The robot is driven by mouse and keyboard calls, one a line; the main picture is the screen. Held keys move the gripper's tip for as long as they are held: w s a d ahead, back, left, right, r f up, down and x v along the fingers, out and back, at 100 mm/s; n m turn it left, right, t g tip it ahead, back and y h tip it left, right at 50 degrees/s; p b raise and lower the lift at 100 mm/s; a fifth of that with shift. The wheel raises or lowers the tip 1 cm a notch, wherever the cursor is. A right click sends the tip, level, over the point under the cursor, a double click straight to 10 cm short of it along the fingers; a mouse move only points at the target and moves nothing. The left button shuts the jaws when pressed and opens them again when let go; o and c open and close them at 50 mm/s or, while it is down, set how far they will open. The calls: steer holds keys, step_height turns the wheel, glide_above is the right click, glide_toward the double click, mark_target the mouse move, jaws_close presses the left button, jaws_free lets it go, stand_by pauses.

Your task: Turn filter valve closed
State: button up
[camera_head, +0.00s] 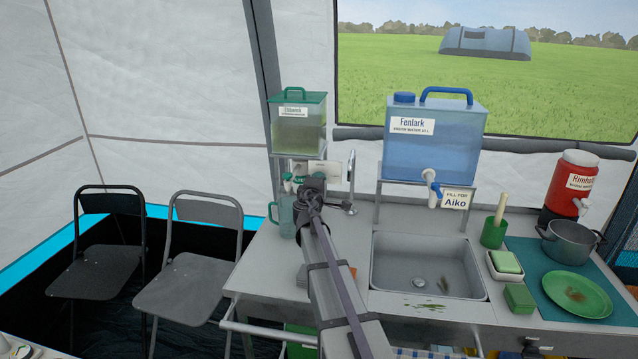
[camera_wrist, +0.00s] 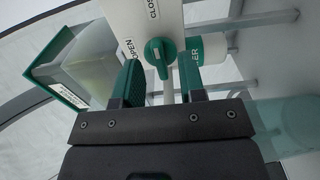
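In the wrist view, the filter valve's round green knob (camera_wrist: 160,52) with a pale mark sits on a white plate (camera_wrist: 135,18). The plate is marked OPEN to the knob's left and CLOSED, partly cut off, above it. My gripper (camera_wrist: 161,72) is open, its two green-padded fingers reaching up on either side below the knob, with a gap between them. Whether a finger touches the knob I cannot tell. In the head view my gripper (camera_head: 311,186) is at the small filter under the green-lidded water tank (camera_head: 298,130) and largely hides the valve.
A teal mug (camera_head: 284,215) stands on the counter close by my gripper, with a tap (camera_head: 350,185) to the right. The blue water tank (camera_head: 432,135) stands above the sink (camera_head: 425,265). Two folding chairs (camera_head: 190,285) are at left.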

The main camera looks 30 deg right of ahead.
steer(key=v, duration=0.9)
steer(key=shift+s+a, duration=0.15)
steer(key=s+a+f+m+g+y+p, duration=0.1)
steer(key=s+a+f+m+g, duration=0.1)
steer(key=s+a+m, duration=0.1)
steer(key=s+a+f+m+g+y+p, duration=0.1)
steer(key=s+a+f+m+g+p, duration=0.1)
steer(key=s, duration=0.3)
steer(key=s+a+f+m+g+y+p, duration=0.1)
steer(key=s+a+m+g+p, duration=0.1)
steer(key=s+a+m+g, duration=0.1)
steer(key=shift+s+a+f+m+g+y, duration=0.15)
steer(key=shift+s+a+f+g, duration=0.1)
steer(key=shift+s+a, duration=0.15)
steer(key=shift+s+a+f+m+g+y, duration=0.15)
steer(key=shift+s+a+g, duration=0.15)
steer(key=shift+s, duration=0.2)
steer(key=s+a+f+g+y+p, duration=0.1)
steer(key=s+a+f+g+y, duration=0.1)
steer(key=s+a+y, duration=0.2)
steer(key=s+a+f+m+g+y+p, duration=0.1)
steer(key=s+a+f+g+y, duration=0.1)
steer(key=s+a, duration=0.7)
steer(key=a+g+y, duration=0.1)
steer(key=a+y, duration=0.1)
steer(key=a, duration=0.1)
steer(key=shift+a, duration=0.15)
